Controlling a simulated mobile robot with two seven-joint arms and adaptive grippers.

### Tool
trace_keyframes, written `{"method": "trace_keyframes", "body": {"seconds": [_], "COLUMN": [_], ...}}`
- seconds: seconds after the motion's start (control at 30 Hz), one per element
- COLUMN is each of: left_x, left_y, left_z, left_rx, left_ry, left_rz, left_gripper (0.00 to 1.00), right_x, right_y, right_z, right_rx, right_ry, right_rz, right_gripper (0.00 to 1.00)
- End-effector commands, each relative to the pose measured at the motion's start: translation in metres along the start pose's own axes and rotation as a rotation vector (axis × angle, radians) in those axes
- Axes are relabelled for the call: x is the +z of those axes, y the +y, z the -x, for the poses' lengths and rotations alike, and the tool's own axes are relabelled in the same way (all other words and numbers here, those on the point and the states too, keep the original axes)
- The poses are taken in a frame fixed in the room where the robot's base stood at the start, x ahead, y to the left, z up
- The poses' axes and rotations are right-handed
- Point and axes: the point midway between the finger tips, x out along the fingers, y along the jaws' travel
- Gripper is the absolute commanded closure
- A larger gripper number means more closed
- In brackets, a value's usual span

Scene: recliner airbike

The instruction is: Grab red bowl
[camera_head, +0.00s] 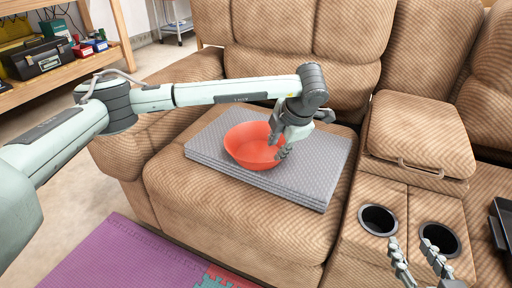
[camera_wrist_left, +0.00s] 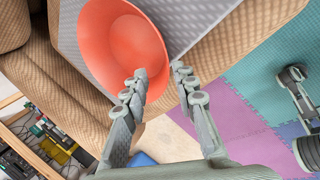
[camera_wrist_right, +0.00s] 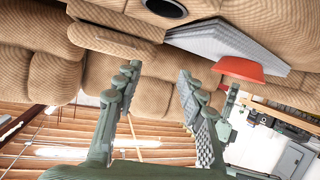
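The red bowl (camera_head: 250,147) sits upright on a folded grey mat (camera_head: 302,190) on the recliner seat. My left gripper (camera_head: 280,146) reaches down at the bowl's right side, its fingers overlapping the rim in the head view. In the left wrist view the bowl (camera_wrist_left: 118,45) lies beyond the fingers (camera_wrist_left: 160,74). One fingertip overlaps the bowl near its edge and the other is just outside, with a gap between them. Contact cannot be told. My right gripper (camera_head: 412,246) is open and empty over the console; its fingers also show in the right wrist view (camera_wrist_right: 155,75).
The console has two dark cup holders (camera_head: 378,220) and a padded armrest (camera_head: 420,138). The recliner backrest (camera_head: 305,40) rises behind the seat. Purple floor mats (camera_head: 120,262) lie in front. A wooden shelf (camera_head: 75,68) with toolboxes stands at the left.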

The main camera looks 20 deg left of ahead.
Motion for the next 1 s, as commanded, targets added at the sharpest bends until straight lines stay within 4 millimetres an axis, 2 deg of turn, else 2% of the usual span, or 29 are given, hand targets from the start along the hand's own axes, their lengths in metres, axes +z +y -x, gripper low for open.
{"method": "trace_keyframes", "body": {"seconds": [0.5, 0.63, 0.83, 1.0], "left_x": [0.000, 0.001, 0.001, 0.001], "left_y": [-0.006, -0.006, -0.006, -0.006], "left_z": [-0.067, -0.073, -0.073, -0.073], "left_rx": [0.000, 0.000, 0.000, -0.001], "left_ry": [0.003, 0.001, 0.000, 0.000], "left_rz": [0.001, -0.001, -0.001, -0.001], "left_gripper": [0.73, 0.73, 0.73, 0.94], "right_x": [-0.012, -0.015, -0.015, -0.015], "right_y": [-0.006, -0.007, -0.008, -0.008], "right_z": [-0.001, -0.001, 0.000, 0.000], "right_rx": [-0.013, -0.016, -0.016, -0.016], "right_ry": [0.057, 0.069, 0.071, 0.070], "right_rz": [-0.006, -0.008, -0.008, -0.008], "right_gripper": [0.60, 0.60, 0.60, 0.60]}}
